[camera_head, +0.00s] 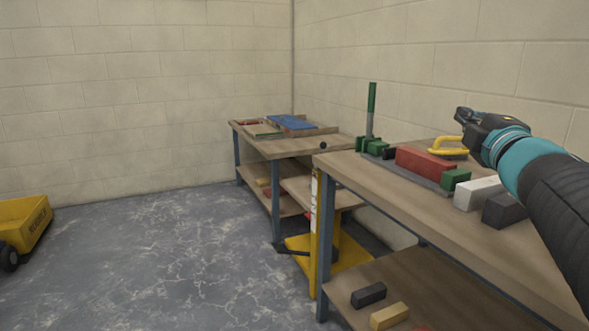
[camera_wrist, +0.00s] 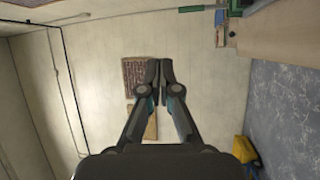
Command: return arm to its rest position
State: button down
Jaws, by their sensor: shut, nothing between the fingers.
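My gripper (camera_head: 462,114) is at the right of the head view, above the near workbench (camera_head: 400,200) and close to the back wall. My teal and black arm reaches in from the right edge. In the wrist view my gripper (camera_wrist: 160,70) points at the pale block wall, with its two fingers together and nothing between them. A yellow-handled tool (camera_head: 447,144) lies on the bench just below the gripper in the head view. I cannot tell from the picture how far above it the gripper is.
A second bench (camera_head: 290,146) stands farther back. A yellow cart (camera_head: 24,225) is at far left. The grey floor between is clear.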

jog(key=s+a+f+m+g, duration=0.4)
jog(key=s+f, duration=0.3)
jog(key=f, duration=0.4)
jog(key=s+a+f+m+g, duration=0.5)
jog(key=s+f+m, duration=0.1)
jog(key=f, duration=0.5)
jog(key=s+a+f+m+g+y, duration=0.1)
jog(key=s+a+f+m+g, duration=0.4)
jog(key=s+f, duration=0.4)
notch_tip(320, 180, down, 2)
jog(key=shift+a+f+m, duration=0.2)
jog(key=shift+a+m, duration=0.1)
jog(key=shift+m, duration=0.3)
